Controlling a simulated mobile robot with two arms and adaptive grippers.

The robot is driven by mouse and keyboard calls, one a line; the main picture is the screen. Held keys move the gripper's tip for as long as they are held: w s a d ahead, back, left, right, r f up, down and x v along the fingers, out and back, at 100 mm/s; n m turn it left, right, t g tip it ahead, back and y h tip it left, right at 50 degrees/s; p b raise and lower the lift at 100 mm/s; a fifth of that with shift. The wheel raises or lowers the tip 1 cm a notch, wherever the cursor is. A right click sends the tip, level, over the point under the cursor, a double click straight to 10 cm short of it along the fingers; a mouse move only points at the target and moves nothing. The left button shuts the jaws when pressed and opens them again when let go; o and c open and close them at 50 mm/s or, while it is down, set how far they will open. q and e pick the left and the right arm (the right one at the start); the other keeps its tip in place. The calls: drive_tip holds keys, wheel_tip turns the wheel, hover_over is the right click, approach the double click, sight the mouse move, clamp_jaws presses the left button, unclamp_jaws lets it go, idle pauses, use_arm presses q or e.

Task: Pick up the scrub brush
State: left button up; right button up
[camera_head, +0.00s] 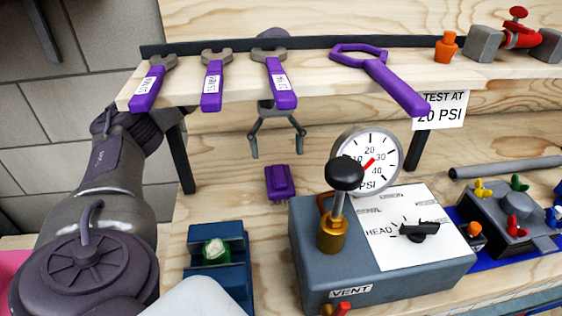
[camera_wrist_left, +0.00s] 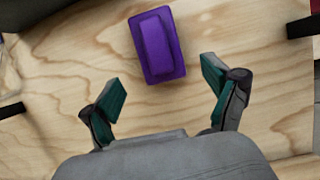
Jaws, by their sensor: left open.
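The scrub brush (camera_head: 280,183) is a small purple block with a raised, narrower top. It lies on the wooden bench below the shelf, left of the gauge box. It also shows in the left wrist view (camera_wrist_left: 157,45), at the top centre, beyond my fingertips. My left gripper (camera_head: 278,142) reaches in under the shelf, its wrist partly hidden by the shelf. Its two fingers are spread and empty, just behind the brush in the head view and apart from it. In the left wrist view the open fingers (camera_wrist_left: 162,92) have green pads. My right gripper is not in view.
A wooden shelf (camera_head: 330,82) with purple-handled wrenches (camera_head: 213,82) hangs over the bench. The grey gauge box (camera_head: 375,260) stands right of the brush, a blue holder (camera_head: 218,262) at front left. A black shelf bracket (camera_head: 180,155) is left. Bare wood surrounds the brush.

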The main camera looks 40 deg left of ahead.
sight(278, 167)
use_arm(q)
drive_tip(key=shift+s+d+f, duration=0.1)
drive_tip(key=shift+d+f, duration=0.05)
drive_tip(key=shift+f, duration=0.4)
drive_tip(key=shift+x, duration=2.4)
drive_tip(key=c, duration=1.3)
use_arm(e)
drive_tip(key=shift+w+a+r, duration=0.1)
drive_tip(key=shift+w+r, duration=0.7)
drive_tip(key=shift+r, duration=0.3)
use_arm(q)
drive_tip(key=shift+r, duration=0.2)
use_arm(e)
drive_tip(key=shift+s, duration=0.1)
